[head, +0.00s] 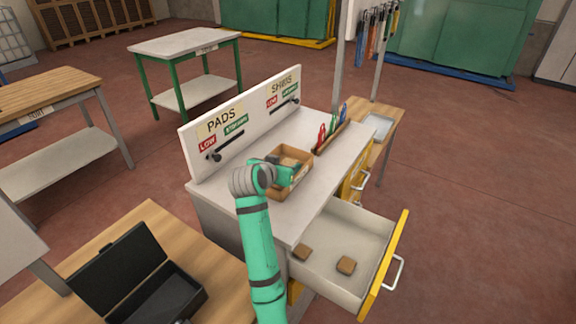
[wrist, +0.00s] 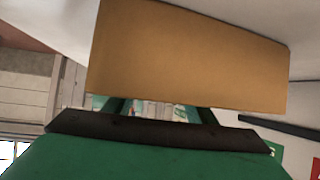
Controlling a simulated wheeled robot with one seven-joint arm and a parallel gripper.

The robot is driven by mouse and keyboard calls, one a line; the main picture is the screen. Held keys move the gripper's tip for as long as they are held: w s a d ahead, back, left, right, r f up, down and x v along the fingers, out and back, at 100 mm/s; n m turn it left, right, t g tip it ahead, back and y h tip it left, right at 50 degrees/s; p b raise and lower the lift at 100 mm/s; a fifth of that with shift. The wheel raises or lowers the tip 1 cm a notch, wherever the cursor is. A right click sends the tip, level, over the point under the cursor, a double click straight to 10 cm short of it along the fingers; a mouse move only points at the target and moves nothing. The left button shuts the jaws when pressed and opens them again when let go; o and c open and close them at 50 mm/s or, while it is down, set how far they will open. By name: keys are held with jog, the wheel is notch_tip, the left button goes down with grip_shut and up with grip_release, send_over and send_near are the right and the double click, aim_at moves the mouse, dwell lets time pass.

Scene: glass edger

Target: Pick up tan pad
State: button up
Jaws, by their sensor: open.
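Two small tan pads lie apart on the floor of the open drawer (head: 334,243), one near its left side (head: 302,251) and one near its middle (head: 346,264). An open tan box (head: 290,190) stands on the cabinet top, with tan and dark contents that I cannot make out clearly. My gripper (head: 291,167) is at this box, partly hidden by my arm and the box walls. In the wrist view a flat tan surface (wrist: 190,58) fills the upper middle, very close, and hides the fingertips. My gripper (wrist: 160,108) is open there; I see no pad between the fingers.
A white back panel (head: 245,120) labelled PADS and SHIMS stands along the cabinet. A rack with red, green and blue items (head: 331,130) is behind the box. An open black case (head: 140,275) lies on the wooden table at lower left. The drawer sticks out at right.

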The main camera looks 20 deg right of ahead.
jog(key=shift+w+d+f, duration=0.25)
jog(key=shift+w, duration=0.15)
jog(key=c, duration=1.1)
